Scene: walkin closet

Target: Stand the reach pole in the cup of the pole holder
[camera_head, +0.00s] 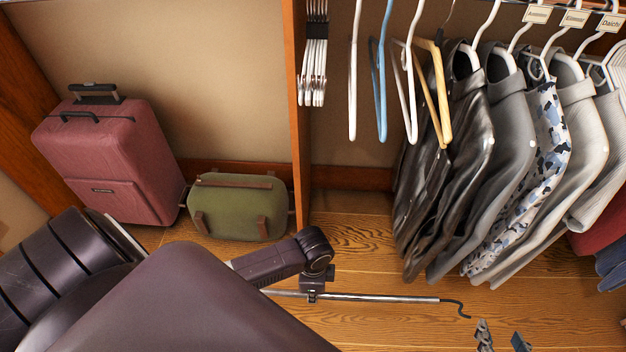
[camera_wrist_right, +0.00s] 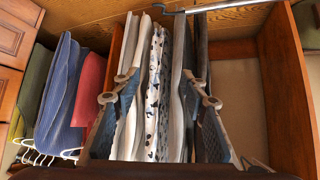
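The reach pole (camera_head: 385,297) is a thin silver rod with a dark hook at its right end. It lies roughly level across the head view, above the wood floor, and its left end is hidden behind my arm. My left gripper (camera_head: 312,294) is seen small and side-on, and appears shut around the pole. My right gripper (camera_head: 502,339) is open and empty at the bottom edge, below and right of the hook. In the right wrist view its fingers (camera_wrist_right: 160,100) are spread, with the pole (camera_wrist_right: 225,6) at the top. I cannot make out the pole holder.
A red suitcase (camera_head: 110,155) and a green case (camera_head: 238,207) stand at the back left. A wooden divider (camera_head: 297,120) rises beside them. Dark and grey shirts (camera_head: 500,150) hang at the right, with empty hangers (camera_head: 380,80) left of them. Floor shows below the shirts.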

